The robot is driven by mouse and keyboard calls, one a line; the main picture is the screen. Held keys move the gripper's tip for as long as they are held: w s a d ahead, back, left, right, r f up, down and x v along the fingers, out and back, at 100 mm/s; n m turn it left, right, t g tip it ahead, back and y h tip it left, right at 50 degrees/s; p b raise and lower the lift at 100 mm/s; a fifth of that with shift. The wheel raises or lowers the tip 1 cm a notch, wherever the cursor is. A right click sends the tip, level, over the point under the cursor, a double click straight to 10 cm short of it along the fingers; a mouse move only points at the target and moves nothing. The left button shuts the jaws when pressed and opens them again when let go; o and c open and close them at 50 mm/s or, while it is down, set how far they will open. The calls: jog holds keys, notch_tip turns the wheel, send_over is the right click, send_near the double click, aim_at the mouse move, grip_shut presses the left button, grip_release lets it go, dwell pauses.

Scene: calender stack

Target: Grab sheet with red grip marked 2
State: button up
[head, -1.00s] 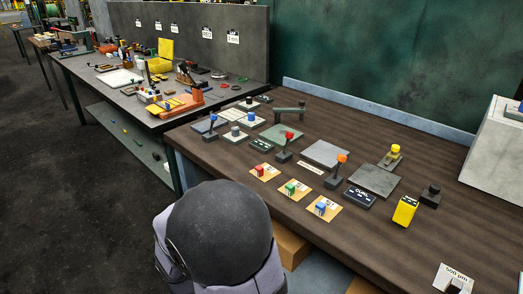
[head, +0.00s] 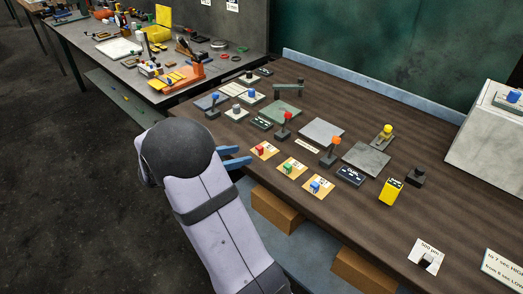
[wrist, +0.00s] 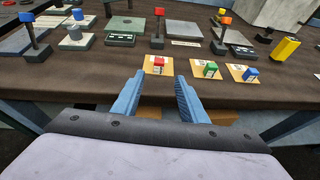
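The sheet with the red grip (head: 264,151) is a small tan plate with a red block on it, lying flat near the table's front edge. In the wrist view the same sheet (wrist: 156,66) lies straight ahead, between the lines of my fingers. Its marking is too small to read. My gripper (head: 245,156) is at the table's front edge, left of that sheet and apart from it. In the wrist view my gripper (wrist: 160,76) is open, with nothing between its blue fingers.
Similar tan sheets with a green grip (head: 292,169) and a blue grip (head: 316,188) lie to the right. Behind stand a red-knobbed lever (head: 284,125), an orange-knobbed lever (head: 332,150) and grey plates. A yellow block (head: 391,191) stands farther right. Boxes show under the table.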

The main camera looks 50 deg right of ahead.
aim_at(257, 151)
jog(key=shift+p+x, duration=0.8)
jog(key=shift+x, duration=2.9)
jog(key=shift+w+r, duration=0.1)
jog(key=shift+w, duration=0.05)
jog(key=shift+c, duration=0.3)
grip_shut()
